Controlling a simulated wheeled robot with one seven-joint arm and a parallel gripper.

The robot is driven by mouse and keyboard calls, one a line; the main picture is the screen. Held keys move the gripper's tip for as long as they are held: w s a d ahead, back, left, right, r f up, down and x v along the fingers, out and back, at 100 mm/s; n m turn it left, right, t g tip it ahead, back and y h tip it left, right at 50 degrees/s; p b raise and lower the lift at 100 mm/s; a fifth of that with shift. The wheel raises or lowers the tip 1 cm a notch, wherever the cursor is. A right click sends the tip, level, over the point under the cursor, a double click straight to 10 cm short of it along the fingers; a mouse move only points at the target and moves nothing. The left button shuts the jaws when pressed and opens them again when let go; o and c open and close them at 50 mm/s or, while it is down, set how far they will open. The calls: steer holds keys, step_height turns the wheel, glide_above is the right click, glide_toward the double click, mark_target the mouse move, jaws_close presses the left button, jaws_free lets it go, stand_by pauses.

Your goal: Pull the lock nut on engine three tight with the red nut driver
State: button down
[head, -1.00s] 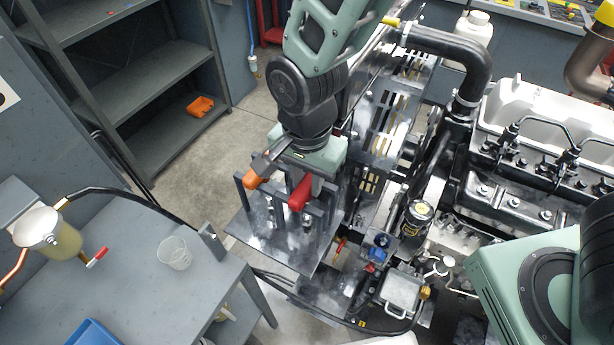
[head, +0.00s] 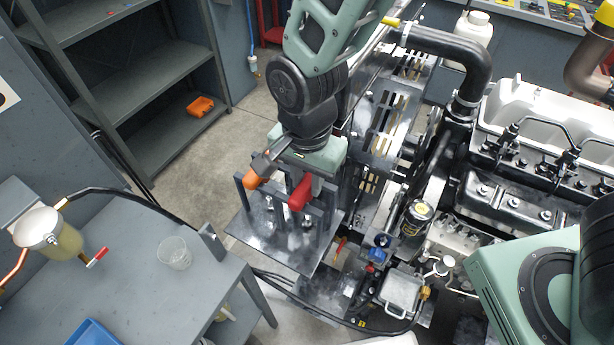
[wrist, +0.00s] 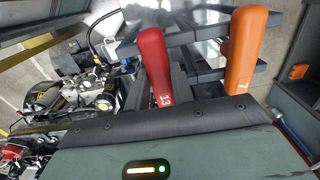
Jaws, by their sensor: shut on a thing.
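The red nut driver (head: 300,194) stands upright in a dark metal rack (head: 240,198). Its handle, marked 13, also shows in the wrist view (wrist: 154,62). My gripper (head: 309,182) is over the rack, at the red handle, and shut on it. The fingertips are mostly hidden by the handle and the gripper body. An orange driver (head: 252,180), marked 7 in the wrist view (wrist: 240,55), stands to its left in the head view. An engine (head: 520,185) fills the right side. I cannot make out the lock nut or tell which engine this is.
A grey bench (head: 130,270) with a clear cup (head: 174,252) and a blue tray (head: 93,332) is at lower left. Shelves (head: 150,80) stand behind. A black hose (head: 470,60) and slotted metal guard (head: 385,130) lie right of the rack.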

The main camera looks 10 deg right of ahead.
mark_target(307, 183)
step_height(307, 183, up, 16)
steer(key=p, duration=1.4)
stand_by(0.7)
